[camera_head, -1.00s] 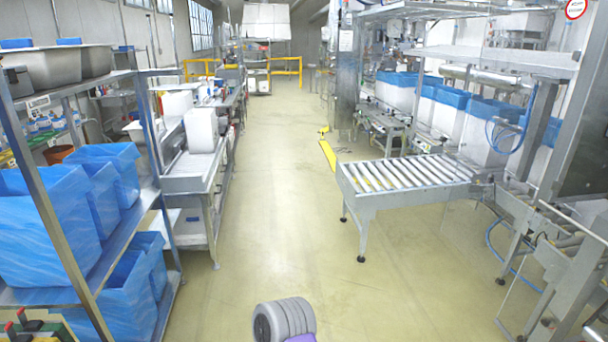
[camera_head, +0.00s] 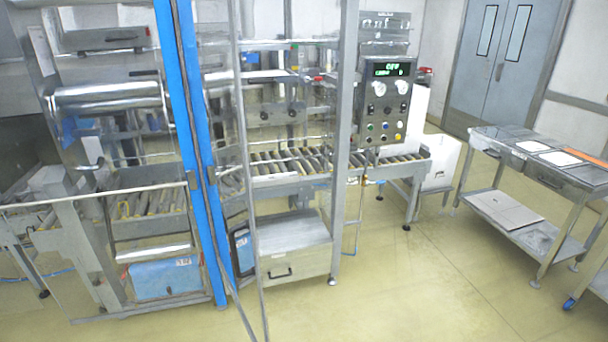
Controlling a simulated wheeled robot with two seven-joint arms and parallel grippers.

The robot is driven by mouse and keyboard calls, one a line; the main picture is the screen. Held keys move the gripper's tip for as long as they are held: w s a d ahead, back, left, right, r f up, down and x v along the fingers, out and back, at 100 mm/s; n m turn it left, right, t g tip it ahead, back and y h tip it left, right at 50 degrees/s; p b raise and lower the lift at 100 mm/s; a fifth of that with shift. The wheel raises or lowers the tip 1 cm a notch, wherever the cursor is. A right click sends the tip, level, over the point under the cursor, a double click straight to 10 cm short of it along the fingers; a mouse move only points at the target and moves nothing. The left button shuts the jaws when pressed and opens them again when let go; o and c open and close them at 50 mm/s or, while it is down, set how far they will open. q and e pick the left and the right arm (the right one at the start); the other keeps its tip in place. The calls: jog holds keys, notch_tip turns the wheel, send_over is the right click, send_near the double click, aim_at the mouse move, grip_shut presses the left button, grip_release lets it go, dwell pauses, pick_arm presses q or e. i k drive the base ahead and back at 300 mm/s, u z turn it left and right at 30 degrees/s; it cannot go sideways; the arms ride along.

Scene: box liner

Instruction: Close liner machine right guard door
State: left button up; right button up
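The liner machine fills the left and middle of the head view, with a grey metal frame (camera_head: 346,130), clear panels and two blue uprights (camera_head: 200,150). A thin grey upright (camera_head: 246,170) stands just right of the blue ones and runs down to the bottom edge. It looks like the edge of the right guard door, standing out from the machine towards me. Its clear pane is hard to make out, so I cannot tell how far it is open. A small dark handle (camera_head: 212,175) is by the right blue upright. Neither of my grippers is in view.
A control panel (camera_head: 386,104) with green digits is right of the machine frame. A roller conveyor (camera_head: 405,160) runs under it. A grey cabinet (camera_head: 297,262) is low inside. A metal table (camera_head: 540,165) stands at the right. The floor (camera_head: 420,290) in front is clear.

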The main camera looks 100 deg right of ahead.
aim_at(205, 30)
jog(key=z, duration=2.8)
jog(key=i, duration=0.5)
jog(key=z, duration=0.2)
jog(key=k, duration=0.8)
jog(key=u, duration=0.15)
